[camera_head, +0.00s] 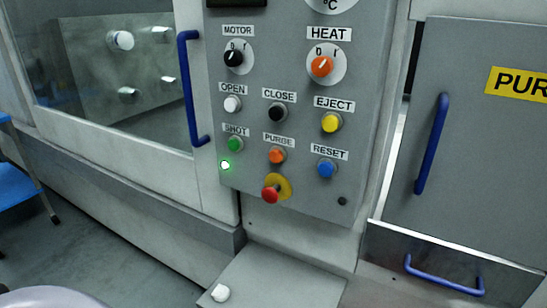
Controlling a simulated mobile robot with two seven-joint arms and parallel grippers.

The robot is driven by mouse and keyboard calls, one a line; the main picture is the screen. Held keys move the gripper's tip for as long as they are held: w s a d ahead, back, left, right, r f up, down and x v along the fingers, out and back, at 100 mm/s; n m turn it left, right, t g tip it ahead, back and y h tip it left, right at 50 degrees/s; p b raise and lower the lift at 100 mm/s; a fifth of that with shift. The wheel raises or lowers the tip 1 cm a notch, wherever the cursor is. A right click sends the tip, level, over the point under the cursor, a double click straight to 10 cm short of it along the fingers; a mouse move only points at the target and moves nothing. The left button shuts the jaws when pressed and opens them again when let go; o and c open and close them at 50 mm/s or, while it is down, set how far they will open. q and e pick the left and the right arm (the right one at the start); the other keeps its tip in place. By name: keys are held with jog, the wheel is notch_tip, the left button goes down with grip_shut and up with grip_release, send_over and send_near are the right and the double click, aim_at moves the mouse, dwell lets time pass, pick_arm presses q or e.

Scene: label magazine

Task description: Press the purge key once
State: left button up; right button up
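The purge key is a small orange button (277,155) under a "PURGE" label on the grey control panel (300,100) in the head view. It sits between the green shot button (235,144) and the blue reset button (327,168). Nothing covers it and nothing touches it. Neither of my grippers shows in the view.
A red emergency knob on yellow (271,194) sits just below the purge key. Black close (277,112), yellow eject (331,122) and white open (232,104) buttons sit above. Blue handles stand out left (188,90) and right (432,145). A grey ledge (285,280) juts out below.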

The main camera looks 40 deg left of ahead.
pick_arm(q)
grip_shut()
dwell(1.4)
